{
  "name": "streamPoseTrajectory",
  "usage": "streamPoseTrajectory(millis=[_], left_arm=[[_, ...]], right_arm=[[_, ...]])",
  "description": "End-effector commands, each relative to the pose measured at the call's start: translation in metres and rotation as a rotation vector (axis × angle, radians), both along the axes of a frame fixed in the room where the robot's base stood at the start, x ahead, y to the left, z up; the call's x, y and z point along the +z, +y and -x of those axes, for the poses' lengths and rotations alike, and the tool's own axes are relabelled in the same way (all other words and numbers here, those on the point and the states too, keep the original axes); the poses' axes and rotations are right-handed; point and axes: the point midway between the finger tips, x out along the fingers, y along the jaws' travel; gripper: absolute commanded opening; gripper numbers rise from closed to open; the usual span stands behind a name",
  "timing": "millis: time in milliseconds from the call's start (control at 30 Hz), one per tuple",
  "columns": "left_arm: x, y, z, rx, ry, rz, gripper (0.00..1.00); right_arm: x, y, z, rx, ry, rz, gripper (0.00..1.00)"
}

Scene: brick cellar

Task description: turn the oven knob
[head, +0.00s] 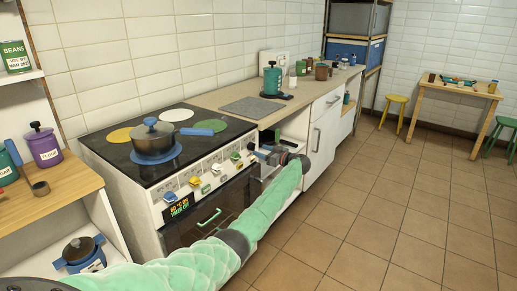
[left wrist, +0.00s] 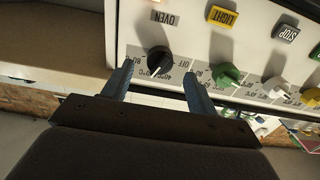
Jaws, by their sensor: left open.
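The oven knob (left wrist: 158,60) is black with a white mark, on the white stove panel below an "OVEN" label in the left wrist view. Its pointer is toward the lower part of the scale, between "OFF" and the temperature figures; the exact setting is too small to tell. My left gripper (left wrist: 161,72) is open, with one blue-grey finger on each side of the knob and visible gaps. In the head view, my left gripper (head: 268,153) is at the right end of the stove's control panel (head: 214,166) and partly hides it. My right gripper is not in view.
Green (left wrist: 226,75), white and yellow knobs sit beside the oven knob, below push buttons. A grey pot (head: 153,137) stands on the blue burner. The oven door has a green handle (head: 209,218). The counter continues right; the tiled floor (head: 370,200) is clear.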

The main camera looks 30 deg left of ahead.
Motion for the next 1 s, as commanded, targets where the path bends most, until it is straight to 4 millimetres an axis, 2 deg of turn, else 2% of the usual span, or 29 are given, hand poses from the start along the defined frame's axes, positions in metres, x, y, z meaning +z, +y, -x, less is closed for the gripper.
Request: streamPoseTrajectory(millis=[100, 300, 667, 900, 1000], left_arm=[[0.002, 0.018, -0.001, 0.001, 0.0, -0.002, 0.58], [0.001, 0.035, -0.003, -0.001, -0.001, -0.001, 0.58], [0.001, 0.039, -0.003, -0.002, -0.001, 0.0, 0.58], [0.001, 0.039, -0.003, -0.002, -0.002, 0.0, 0.14], [0.001, 0.039, -0.003, -0.002, -0.003, 0.0, 0.14]], right_arm=[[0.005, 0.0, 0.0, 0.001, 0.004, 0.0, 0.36], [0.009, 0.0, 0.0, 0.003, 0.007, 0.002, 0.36], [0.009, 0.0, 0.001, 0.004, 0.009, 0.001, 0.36], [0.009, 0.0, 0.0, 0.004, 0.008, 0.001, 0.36], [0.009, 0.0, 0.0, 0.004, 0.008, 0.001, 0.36]])
